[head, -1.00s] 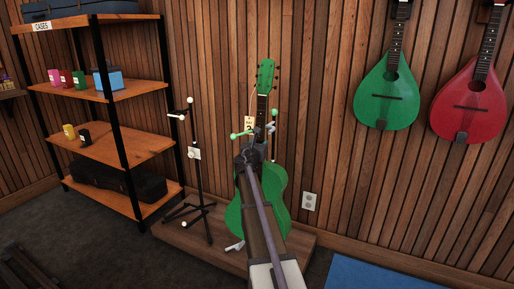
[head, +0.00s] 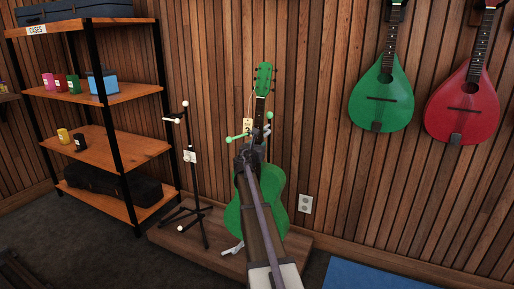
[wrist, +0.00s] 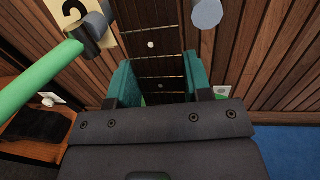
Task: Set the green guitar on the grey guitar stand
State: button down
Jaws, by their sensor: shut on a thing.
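The green guitar (head: 275,185) is upright in the head view, its headstock (head: 264,78) at the top. My gripper (head: 252,152) is shut on its neck; in the wrist view the teal finger pads (wrist: 157,82) lie on either side of the fretted neck (wrist: 153,40). A stand with a green arm (head: 237,137) and a tag marked 2 (wrist: 78,14) is at the neck. In the wrist view its green arm (wrist: 35,78) is left of the neck, and a grey-blue cylinder (wrist: 207,12) is right of it. My arm hides much of the stand; I cannot tell if the guitar rests on it.
A black stand with white tips (head: 195,190) stands just left on the wooden platform (head: 170,237). A shelf rack (head: 100,139) is farther left. A green mandolin-shaped instrument (head: 382,100) and a red one (head: 468,105) hang on the right wall. A blue mat (head: 375,275) lies at lower right.

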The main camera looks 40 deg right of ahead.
jog(key=shift+f, duration=0.2)
jog(key=shift+w+d+f+b, duration=0.1)
jog(key=shift+d+f+b, duration=0.05)
jog(key=shift+f+b, duration=2.55)
jog(key=shift+r, duration=0.1)
jog(key=shift+c, duration=2.4)
grip_release()
